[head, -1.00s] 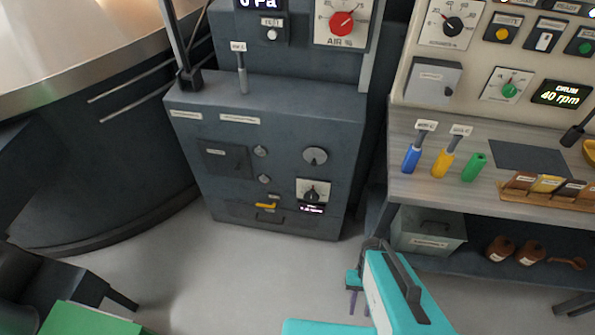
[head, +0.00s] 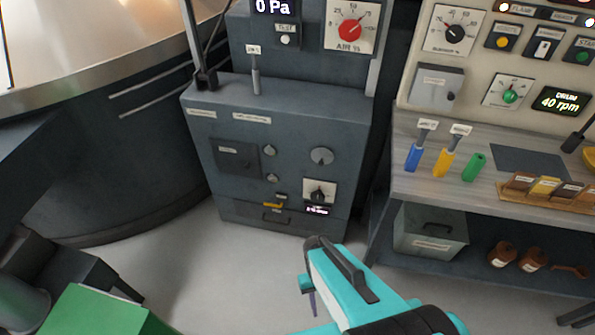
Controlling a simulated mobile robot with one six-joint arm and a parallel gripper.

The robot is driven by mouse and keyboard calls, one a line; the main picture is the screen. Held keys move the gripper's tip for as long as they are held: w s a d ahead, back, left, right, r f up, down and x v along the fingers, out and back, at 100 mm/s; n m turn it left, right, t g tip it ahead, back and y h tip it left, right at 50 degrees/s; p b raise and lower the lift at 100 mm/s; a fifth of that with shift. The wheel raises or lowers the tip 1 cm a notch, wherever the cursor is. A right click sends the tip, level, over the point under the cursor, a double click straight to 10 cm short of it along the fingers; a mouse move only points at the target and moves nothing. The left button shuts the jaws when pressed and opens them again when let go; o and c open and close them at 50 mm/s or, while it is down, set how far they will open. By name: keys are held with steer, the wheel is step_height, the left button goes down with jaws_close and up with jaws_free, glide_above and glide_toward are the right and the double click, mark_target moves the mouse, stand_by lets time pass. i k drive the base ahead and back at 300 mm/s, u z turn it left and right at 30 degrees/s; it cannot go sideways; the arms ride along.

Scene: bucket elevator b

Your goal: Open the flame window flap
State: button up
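A dark square plate (head: 235,159) on the left of the grey cabinet's front (head: 208,139) looks like the flame window flap. It lies flat against the cabinet and looks shut; its small label is too blurred to read. My gripper (head: 312,302) is low in the middle of the picture, at the end of my teal arm. It is in front of and below the cabinet, to the right of the plate and well apart from it. The arm hides most of it, and only a thin dark finger shows. Whether it is open or shut is unclear.
Knobs (head: 321,156), a dial (head: 318,194) and a yellow handle (head: 272,205) are on the cabinet front. A lever (head: 256,75) stands on its ledge. A workbench (head: 420,190) is at right, a large drum (head: 110,140) at left. The floor (head: 215,270) before the cabinet is clear.

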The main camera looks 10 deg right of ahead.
mark_target(321, 155)
steer(key=u, duration=0.55)
steer(key=k, duration=1.3)
steer(key=u, duration=0.4)
steer(key=i, duration=1)
steer(key=u, duration=0.1)
